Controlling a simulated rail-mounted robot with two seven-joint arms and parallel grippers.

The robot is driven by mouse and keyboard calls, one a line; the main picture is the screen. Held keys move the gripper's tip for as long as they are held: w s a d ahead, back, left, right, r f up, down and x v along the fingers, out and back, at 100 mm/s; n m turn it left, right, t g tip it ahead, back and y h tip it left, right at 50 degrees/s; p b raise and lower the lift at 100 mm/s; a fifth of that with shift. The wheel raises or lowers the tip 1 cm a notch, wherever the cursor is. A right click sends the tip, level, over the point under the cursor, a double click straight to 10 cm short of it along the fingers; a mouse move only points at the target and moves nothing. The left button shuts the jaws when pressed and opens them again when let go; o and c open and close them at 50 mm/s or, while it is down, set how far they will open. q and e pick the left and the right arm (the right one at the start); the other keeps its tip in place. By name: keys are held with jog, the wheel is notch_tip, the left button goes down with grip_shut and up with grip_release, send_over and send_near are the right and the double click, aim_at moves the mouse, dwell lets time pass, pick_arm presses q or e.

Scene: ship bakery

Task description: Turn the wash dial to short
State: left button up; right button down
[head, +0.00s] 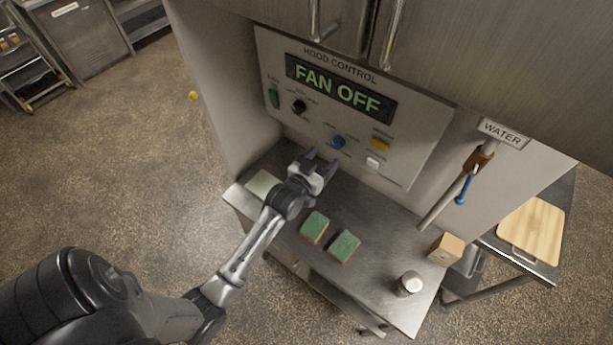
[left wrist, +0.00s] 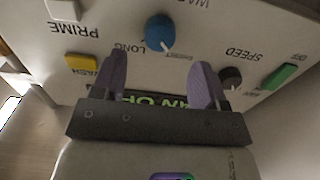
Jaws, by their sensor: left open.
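The blue dial (head: 337,142) is on the hood control panel (head: 415,150). It also shows in the left wrist view (left wrist: 160,32), where the panel appears upside down. A pale pointer mark is on the dial's lower edge in that view. The word LONG stands left of it and a small unclear label lower right. My left gripper (head: 321,162) is open and empty, just below and in front of the dial. In the left wrist view its two fingers (left wrist: 160,65) stand apart, with the dial beyond their tips, and do not touch it. My right gripper is not in view.
A black knob (head: 299,105), green switch (head: 273,98), yellow button (head: 380,143) and white button (head: 373,162) surround the dial. The display (head: 340,89) reads FAN OFF. Two sponges (head: 314,228) (head: 344,246), a metal shaker (head: 409,284) and a wooden block (head: 445,249) stand on the counter below.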

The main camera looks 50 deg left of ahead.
pick_arm(q)
jog(key=s+d+b, duration=0.1)
jog(key=s, duration=0.7)
jog(key=shift+s+d, duration=0.15)
jog(key=shift+d, duration=0.1)
jog(key=shift+f, duration=0.1)
jog(key=s+d+f+m+g+h, duration=0.1)
jog(key=s+d+f+g+h, duration=0.1)
jog(key=s+d+f+g, duration=0.4)
jog(key=s+d+r+m+g+p, duration=0.1)
jog(key=s+d+g+p, duration=0.1)
jog(key=s, duration=0.3)
jog(key=s+d+r+m+g+h+p, duration=0.1)
jog(key=s+d+r+g+p, duration=0.1)
jog(key=s, duration=0.4)
jog(key=s+d+r+m+g+p, duration=0.1)
jog(key=s+d+r+g+p, duration=0.1)
jog(key=s+g+p, duration=0.2)
jog(key=shift+s+r+h+p, duration=0.25)
jog(key=shift+s+h+p, duration=0.05)
jog(key=shift+s+p, duration=0.8)
